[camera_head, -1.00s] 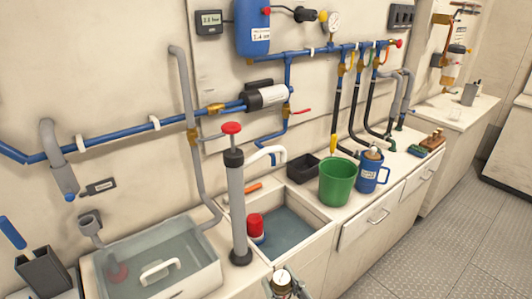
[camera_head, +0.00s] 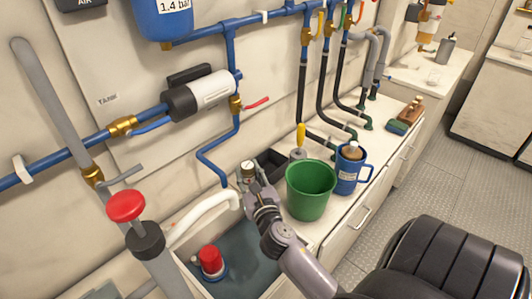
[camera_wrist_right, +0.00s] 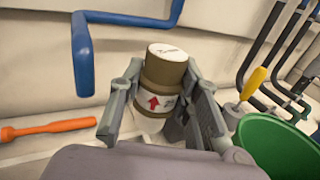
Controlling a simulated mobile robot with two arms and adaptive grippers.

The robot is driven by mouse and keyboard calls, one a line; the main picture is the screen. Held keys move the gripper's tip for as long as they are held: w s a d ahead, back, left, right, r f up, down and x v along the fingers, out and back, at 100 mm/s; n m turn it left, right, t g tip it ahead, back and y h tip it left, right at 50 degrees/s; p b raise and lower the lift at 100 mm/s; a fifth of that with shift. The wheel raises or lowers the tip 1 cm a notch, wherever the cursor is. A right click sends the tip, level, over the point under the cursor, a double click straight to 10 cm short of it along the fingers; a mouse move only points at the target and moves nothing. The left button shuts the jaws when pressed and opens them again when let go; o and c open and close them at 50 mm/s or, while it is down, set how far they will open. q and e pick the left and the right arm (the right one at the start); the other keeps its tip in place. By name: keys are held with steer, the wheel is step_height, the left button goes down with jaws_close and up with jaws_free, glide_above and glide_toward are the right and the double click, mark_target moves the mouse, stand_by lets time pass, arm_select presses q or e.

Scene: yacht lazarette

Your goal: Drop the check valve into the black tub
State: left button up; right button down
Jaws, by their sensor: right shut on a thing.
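The check valve (camera_head: 247,168) is a short cylinder with brass-coloured bands and a white label. My right gripper (camera_head: 249,178) is shut on it. In the right wrist view the valve (camera_wrist_right: 158,88) stands roughly upright between the two grey fingers, its red arrow pointing up. The black tub (camera_head: 272,160) is on the counter against the wall, just right of and behind the held valve. The gripper and valve partly hide the tub. I cannot make out the tub in the right wrist view. My left gripper is not in view.
A green bucket (camera_head: 311,188) stands right of my right gripper, with a blue mug (camera_head: 350,170) beside it. A yellow-handled tool (camera_head: 301,138) stands behind the bucket. A water-filled sink (camera_head: 245,255) lies below the arm. Blue pipes (camera_head: 212,160) run along the wall.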

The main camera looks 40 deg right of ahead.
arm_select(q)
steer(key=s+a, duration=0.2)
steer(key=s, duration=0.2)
arm_select(e)
steer(key=w+d+m+g+h, duration=0.3)
steer(key=w+d+h, duration=0.3)
steer(key=d, duration=0.7)
arm_select(q)
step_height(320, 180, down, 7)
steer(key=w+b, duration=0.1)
steer(key=b, duration=0.5)
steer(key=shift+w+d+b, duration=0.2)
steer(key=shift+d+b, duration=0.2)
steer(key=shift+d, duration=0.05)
arm_select(e)
step_height(320, 180, down, 9)
steer(key=y, duration=0.1)
steer(key=shift+w+d+m, duration=0.15)
steer(key=shift+w+m, duration=0.15)
steer(key=shift+w, duration=0.15)
steer(key=shift+s+f, duration=0.1)
steer(key=shift+f+b, duration=0.55)
steer(key=shift+b, duration=0.05)
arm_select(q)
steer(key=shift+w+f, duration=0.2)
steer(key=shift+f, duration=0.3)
arm_select(e)
steer(key=c, duration=1.2)
jaws_free()
steer(key=shift+r, duration=0.1)
